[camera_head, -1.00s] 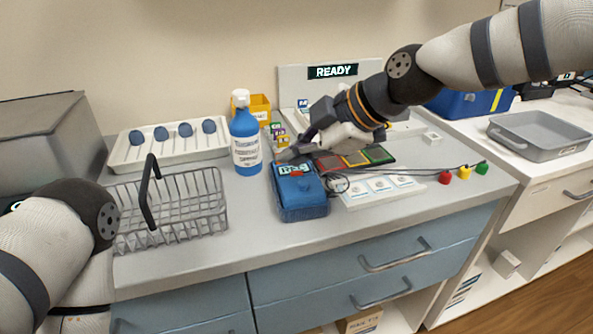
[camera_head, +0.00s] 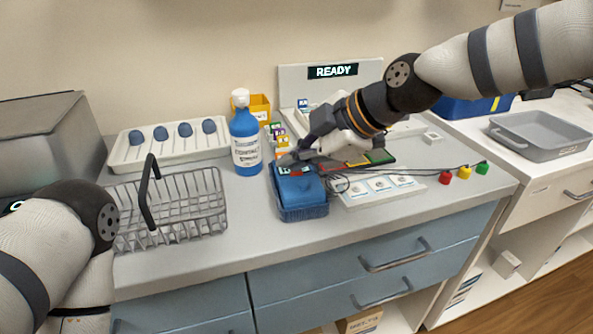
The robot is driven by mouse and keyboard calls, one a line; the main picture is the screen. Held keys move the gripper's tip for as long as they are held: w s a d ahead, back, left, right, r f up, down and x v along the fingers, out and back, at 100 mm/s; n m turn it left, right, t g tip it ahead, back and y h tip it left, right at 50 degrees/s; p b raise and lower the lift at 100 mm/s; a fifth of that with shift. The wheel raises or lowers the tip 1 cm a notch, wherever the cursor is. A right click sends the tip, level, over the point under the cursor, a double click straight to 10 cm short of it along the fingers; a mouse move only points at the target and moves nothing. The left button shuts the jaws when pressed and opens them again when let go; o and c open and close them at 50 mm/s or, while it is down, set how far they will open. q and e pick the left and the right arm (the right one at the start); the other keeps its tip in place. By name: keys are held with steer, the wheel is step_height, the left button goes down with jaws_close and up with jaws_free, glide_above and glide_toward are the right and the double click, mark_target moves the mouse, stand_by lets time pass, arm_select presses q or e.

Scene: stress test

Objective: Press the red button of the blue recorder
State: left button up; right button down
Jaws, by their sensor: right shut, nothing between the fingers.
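The blue recorder (camera_head: 300,194) lies near the front middle of the counter, with a small dark and red display strip at its far end. My right gripper (camera_head: 288,160) is shut and empty, its tips pointing down-left at the recorder's far end, covering part of it. I cannot tell whether the tips touch it. The red button cannot be made out; it is too small or hidden by the gripper. My left arm shows at the lower left, but its gripper is out of view.
A blue bottle (camera_head: 246,143) stands just left of the recorder, and a wire basket (camera_head: 185,210) farther left. A white panel with sockets (camera_head: 380,192) and cables lies close on the right. A white tray (camera_head: 145,158) sits behind the basket. The counter's front strip is clear.

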mark_target(295, 179)
steer(key=shift+f, duration=0.4)
stand_by(0.4)
arm_select(q)
steer(key=shift+w+r, duration=0.25)
arm_select(e)
steer(key=shift+r, duration=0.9)
arm_select(q)
steer(key=shift+w+r+t+p, duration=0.4)
steer(key=shift+w+r+p, duration=0.2)
steer(key=shift+p, duration=0.1)
arm_select(e)
step_height(295, 179, up, 5)
steer(key=shift+r, duration=0.1)
